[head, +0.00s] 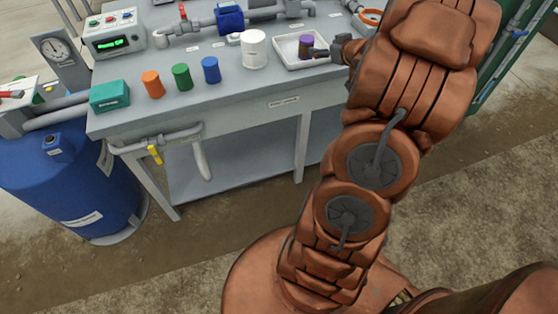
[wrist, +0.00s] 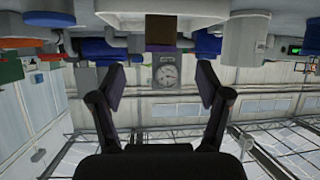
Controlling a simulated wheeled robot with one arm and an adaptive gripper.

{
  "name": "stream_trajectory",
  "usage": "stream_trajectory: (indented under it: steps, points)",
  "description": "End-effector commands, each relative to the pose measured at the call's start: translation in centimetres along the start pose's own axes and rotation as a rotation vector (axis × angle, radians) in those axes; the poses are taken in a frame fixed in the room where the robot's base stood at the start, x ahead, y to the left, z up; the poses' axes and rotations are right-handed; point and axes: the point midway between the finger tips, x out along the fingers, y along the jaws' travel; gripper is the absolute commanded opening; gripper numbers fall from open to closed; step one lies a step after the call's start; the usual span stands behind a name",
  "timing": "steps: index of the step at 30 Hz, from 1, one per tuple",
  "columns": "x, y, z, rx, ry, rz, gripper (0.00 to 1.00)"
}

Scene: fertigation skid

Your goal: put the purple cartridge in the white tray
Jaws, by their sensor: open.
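The purple cartridge (head: 306,44) stands upright in the white tray (head: 285,62) at the back right of the bench. In the wrist view, which is upside down, the cartridge (wrist: 160,30) shows as a brown and purple block at top centre. My gripper (head: 321,51) is beside the cartridge on its right, at the tray's right side. In the wrist view my gripper (wrist: 161,86) has its two fingers spread wide with nothing between them. The cartridge lies beyond the fingertips, apart from them. The tray's right part is partly hidden by my gripper and arm.
A white canister (head: 253,50) stands just left of the tray. Blue (head: 211,70), green (head: 181,77) and orange (head: 152,84) cartridges stand in a row on the grey bench (head: 235,90). Pipes and a blue valve (head: 230,18) run behind. A blue barrel (head: 75,185) is at left.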

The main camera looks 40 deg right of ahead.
Motion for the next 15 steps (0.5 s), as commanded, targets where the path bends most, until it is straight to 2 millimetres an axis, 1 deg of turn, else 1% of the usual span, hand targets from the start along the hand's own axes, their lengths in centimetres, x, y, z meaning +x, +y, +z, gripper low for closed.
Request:
stream_trajectory:
  steps: [1,3,5,8,11,14,15]
  points:
    - [0.2,-0.8,-0.8,-0.023,-0.026,0.021,0.76]
    - [0.2,-1.7,-1.4,-0.05,-0.08,0.068,0.76]
    - [0.0,-2.5,-1.7,-0.068,-0.134,0.109,0.76]
    - [-0.9,-4.3,-2.1,-0.092,-0.221,0.168,0.76]
    - [-2.3,-6.5,-2.0,-0.103,-0.31,0.213,0.76]
    - [-4.3,-9.2,-1.4,-0.107,-0.407,0.24,0.76]
    - [-5.3,-10.3,-1.0,-0.107,-0.449,0.247,0.76]
